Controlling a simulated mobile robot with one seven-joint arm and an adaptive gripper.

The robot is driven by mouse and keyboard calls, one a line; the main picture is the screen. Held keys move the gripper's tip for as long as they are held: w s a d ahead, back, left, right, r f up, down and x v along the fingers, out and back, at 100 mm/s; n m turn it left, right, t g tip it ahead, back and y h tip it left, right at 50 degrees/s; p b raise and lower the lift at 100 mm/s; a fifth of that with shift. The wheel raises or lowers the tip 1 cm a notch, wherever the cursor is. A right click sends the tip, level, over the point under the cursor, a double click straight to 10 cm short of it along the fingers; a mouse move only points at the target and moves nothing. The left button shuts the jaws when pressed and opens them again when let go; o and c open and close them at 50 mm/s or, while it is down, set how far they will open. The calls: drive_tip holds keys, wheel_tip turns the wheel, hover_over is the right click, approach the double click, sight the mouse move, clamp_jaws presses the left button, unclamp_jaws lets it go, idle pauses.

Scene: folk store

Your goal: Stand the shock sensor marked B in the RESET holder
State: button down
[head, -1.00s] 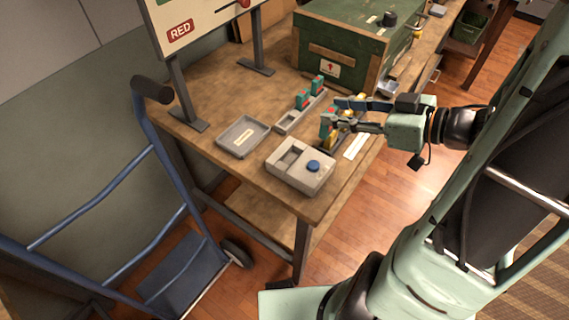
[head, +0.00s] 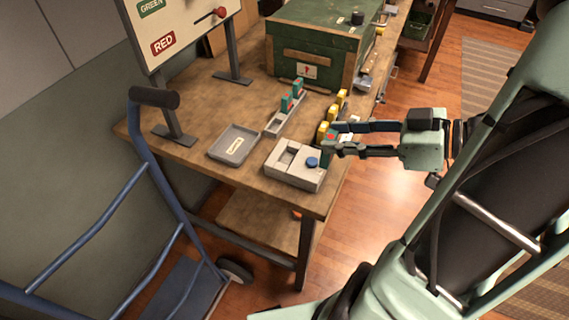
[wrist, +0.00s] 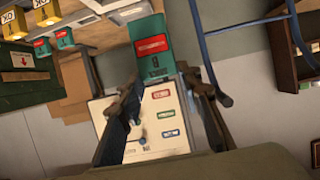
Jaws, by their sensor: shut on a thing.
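My gripper (head: 335,140) is shut on a teal shock sensor (head: 327,152) with a red label. In the wrist view, the sensor (wrist: 150,48) is between the fingers (wrist: 160,88). The box's RESET wording cannot be read. Whether the sensor touches the box or table cannot be told.
Two teal sensors (head: 286,103) stand in a narrow grey rack (head: 272,130). Several yellow sensors (head: 332,113) stand behind my gripper. A grey tray (head: 222,152) lies left. A green crate (head: 305,45), a sign board (head: 165,40) and a blue hand truck (head: 150,170) stand around.

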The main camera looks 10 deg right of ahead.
drive_tip(key=w+a+f+b, duration=0.2)
drive_tip(key=w+a+f, duration=0.25)
drive_tip(key=w, duration=0.45)
drive_tip(key=b, duration=0.2)
hover_over(295, 158)
drive_tip(key=f, duration=0.4)
drive_tip(key=shift+s+d+f, duration=0.2)
drive_tip(key=shift+s+f, duration=0.05)
drive_tip(key=shift+f, duration=0.1)
drive_tip(key=shift+w+a+f+b, duration=0.1)
drive_tip(key=shift+w+f+b, duration=0.05)
drive_tip(key=shift+f, duration=0.8)
drive_tip(key=shift+w+a+f+b, duration=0.1)
drive_tip(key=shift+w+f+b, duration=0.05)
drive_tip(key=shift+f, duration=0.75)
drive_tip(key=shift+f, duration=0.15)
drive_tip(key=c, duration=1.4)
unclamp_jaws()
